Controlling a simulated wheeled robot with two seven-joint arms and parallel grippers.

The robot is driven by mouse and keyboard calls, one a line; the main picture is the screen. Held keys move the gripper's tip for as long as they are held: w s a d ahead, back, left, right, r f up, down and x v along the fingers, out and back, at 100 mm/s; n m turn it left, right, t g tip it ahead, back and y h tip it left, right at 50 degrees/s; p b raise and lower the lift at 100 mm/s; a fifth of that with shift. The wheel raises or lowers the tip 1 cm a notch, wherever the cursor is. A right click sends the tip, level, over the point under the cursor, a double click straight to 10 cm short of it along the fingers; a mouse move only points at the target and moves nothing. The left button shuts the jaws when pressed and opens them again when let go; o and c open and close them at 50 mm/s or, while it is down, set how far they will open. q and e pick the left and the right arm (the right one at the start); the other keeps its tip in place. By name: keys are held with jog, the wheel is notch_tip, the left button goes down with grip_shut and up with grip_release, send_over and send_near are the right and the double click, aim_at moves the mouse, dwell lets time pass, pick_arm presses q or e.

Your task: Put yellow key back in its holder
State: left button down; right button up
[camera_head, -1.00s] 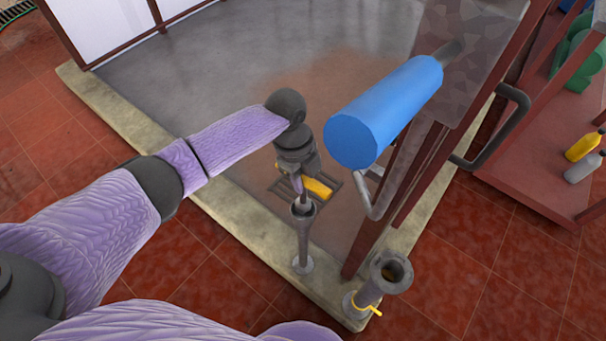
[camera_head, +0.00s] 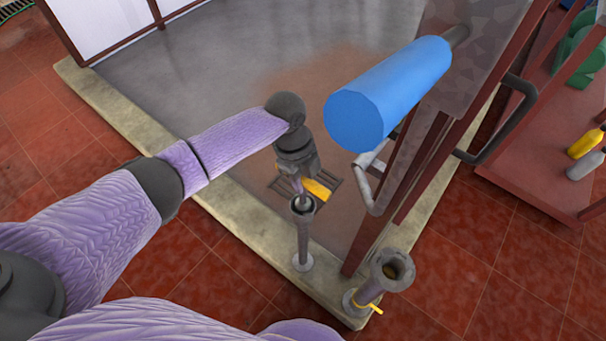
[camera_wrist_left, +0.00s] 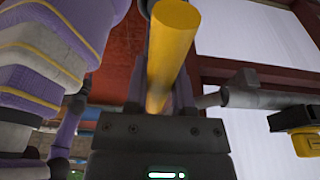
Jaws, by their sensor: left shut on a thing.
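The yellow key (camera_head: 318,190) shows as a short yellow bar just under my left gripper (camera_head: 301,180). In the left wrist view its yellow round bar (camera_wrist_left: 172,50) stands up between the fingers, and the gripper is shut on it. The gripper points down over a thin grey upright tube (camera_head: 303,212) with an open top. A narrow piece reaches from the gripper to the tube's mouth; whether it is inside the tube I cannot tell. A wider grey open tube (camera_head: 385,275) with a yellow tab at its foot stands to the right. My right gripper is out of view.
A large blue cylinder (camera_head: 385,95) on a grey bar juts out close to the right of my left gripper. A bent grey handle (camera_head: 372,185) hangs below it. A stone curb (camera_head: 235,225) edges the grey floor. A red shelf (camera_head: 535,165) with bottles stands at the right.

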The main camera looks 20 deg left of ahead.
pick_arm(q)
jog(key=shift+f, duration=0.15)
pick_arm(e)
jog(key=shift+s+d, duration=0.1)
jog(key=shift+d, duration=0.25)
pick_arm(q)
jog(key=shift+f, duration=0.1)
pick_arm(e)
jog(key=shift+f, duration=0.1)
pick_arm(q)
jog(key=shift+f+b, duration=0.6)
jog(key=shift+f, duration=0.2)
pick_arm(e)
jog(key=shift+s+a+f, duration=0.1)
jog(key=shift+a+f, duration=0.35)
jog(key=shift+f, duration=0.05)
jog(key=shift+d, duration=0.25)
pick_arm(q)
jog(key=shift+f, duration=0.15)
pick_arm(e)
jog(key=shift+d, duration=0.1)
pick_arm(q)
jog(key=shift+f+b, duration=0.3)
jog(key=shift+f, duration=0.1)
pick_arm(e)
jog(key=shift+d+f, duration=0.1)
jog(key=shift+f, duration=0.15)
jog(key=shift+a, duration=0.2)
